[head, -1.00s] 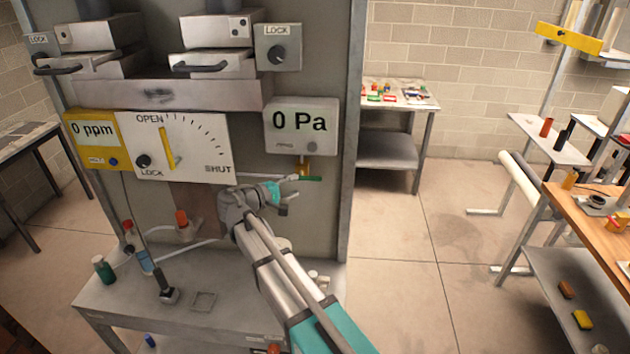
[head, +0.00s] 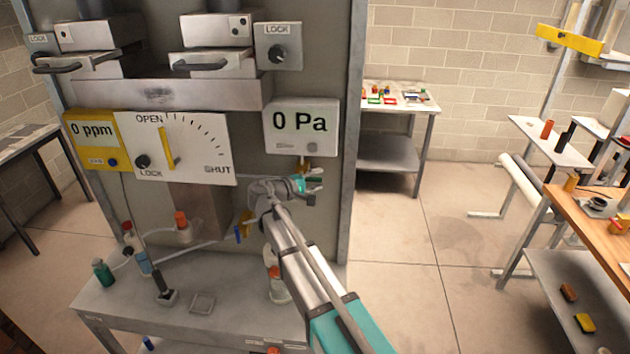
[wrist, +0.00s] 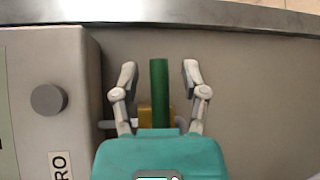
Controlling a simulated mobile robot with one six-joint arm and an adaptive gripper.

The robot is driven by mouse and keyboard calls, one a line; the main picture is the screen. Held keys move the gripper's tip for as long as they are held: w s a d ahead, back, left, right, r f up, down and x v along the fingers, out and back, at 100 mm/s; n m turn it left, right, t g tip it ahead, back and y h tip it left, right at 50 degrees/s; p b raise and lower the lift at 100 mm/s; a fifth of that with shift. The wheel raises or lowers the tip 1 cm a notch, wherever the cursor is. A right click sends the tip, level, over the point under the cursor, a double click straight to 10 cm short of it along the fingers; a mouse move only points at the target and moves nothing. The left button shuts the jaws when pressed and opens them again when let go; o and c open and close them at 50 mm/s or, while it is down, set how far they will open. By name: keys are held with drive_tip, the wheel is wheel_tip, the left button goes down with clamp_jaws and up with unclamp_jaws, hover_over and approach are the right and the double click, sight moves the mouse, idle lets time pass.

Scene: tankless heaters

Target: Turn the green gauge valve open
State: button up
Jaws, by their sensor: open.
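The green gauge valve handle (wrist: 159,85) shows in the wrist view as a green bar on a yellow valve body (wrist: 146,114). My gripper (wrist: 159,76) is open, with one finger on each side of the green handle and visible gaps to both. In the head view my gripper (head: 316,181) is just below the gauge box reading 0 Pa (head: 300,127). There it hides most of the green handle. The top of the yellow valve body (head: 303,164) shows above the gripper.
A white panel marked OPEN and SHUT with a yellow lever (head: 167,148) is to the left. A blue-handled valve (head: 240,234) is at lower left of my gripper. A bottle (head: 277,282) stands on the bench below my arm.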

drive_tip(key=shift+c, duration=0.2)
clamp_jaws()
